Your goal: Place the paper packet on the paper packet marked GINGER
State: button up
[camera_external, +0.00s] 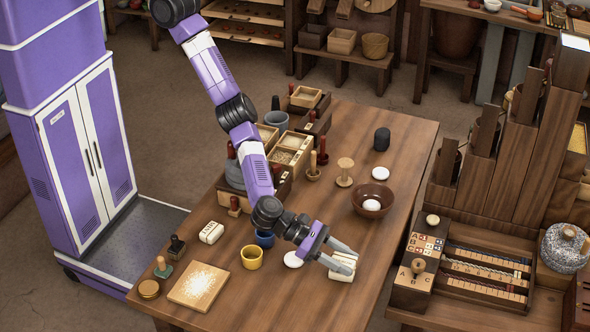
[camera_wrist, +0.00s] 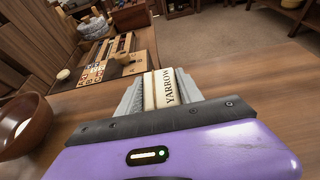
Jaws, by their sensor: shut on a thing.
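My gripper (camera_external: 346,257) is low over the front right part of the table, its two grey fingers closed around a cream paper packet (camera_external: 341,274). In the wrist view the packet (camera_wrist: 166,90) sits between the fingers and its face reads YARROW. Whether it touches the table or something beneath it is hard to tell, as the fingers cover part of it. Another pale packet (camera_external: 211,232) lies flat on the table left of my gripper, near the yellow cup; its marking is too small to read. I can read GINGER nowhere.
A yellow cup (camera_external: 252,257), a blue cup (camera_external: 265,239) and a white disc (camera_external: 293,259) stand between the packets. A brown bowl (camera_external: 373,201) is behind my gripper. A board of pale grain (camera_external: 198,286) lies front left. The table's right edge is clear.

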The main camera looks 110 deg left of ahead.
jog(key=shift+f, duration=0.3)
jog(key=shift+f, duration=0.15)
jog(key=o, duration=1.4)
jog(key=shift+c, duration=0.2)
